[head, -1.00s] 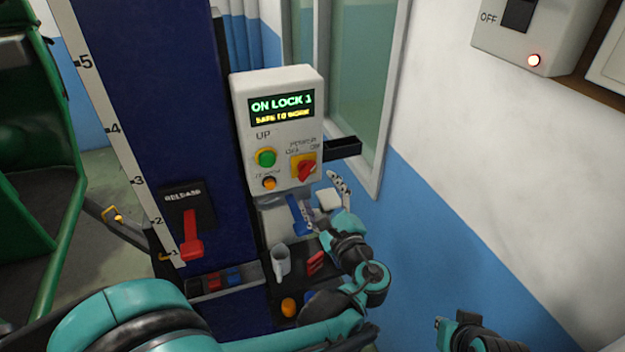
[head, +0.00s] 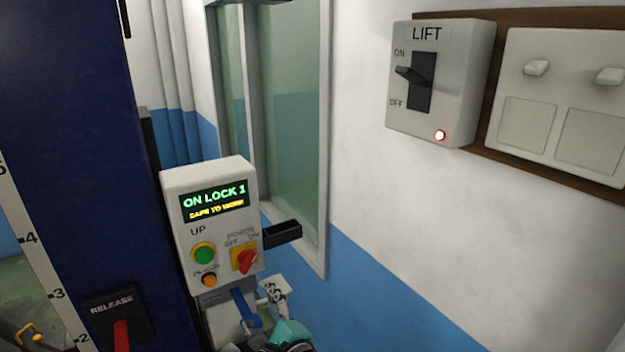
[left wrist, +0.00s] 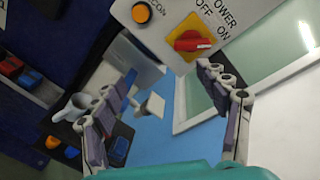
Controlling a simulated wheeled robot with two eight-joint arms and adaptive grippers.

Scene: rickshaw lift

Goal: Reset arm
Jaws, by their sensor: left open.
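My left gripper (head: 273,291) is at the bottom of the head view, just below the grey control box (head: 208,180). In the left wrist view its two jointed fingers (left wrist: 167,72) are spread with nothing between them. The red power knob (head: 247,262) on its yellow plate is beyond the fingers, apart from them; it also shows in the left wrist view (left wrist: 190,41). The box display (head: 214,201) reads ON LOCK 1, SAFE TO WORK. My right gripper is out of view.
A blue column (head: 75,150) with a red release lever (head: 121,336) stands at left. A LIFT switch box (head: 440,85), its red lamp lit, is on the right wall. A black bracket (head: 283,234) juts beside the control box. A pale mug (left wrist: 70,108) and other items are below it.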

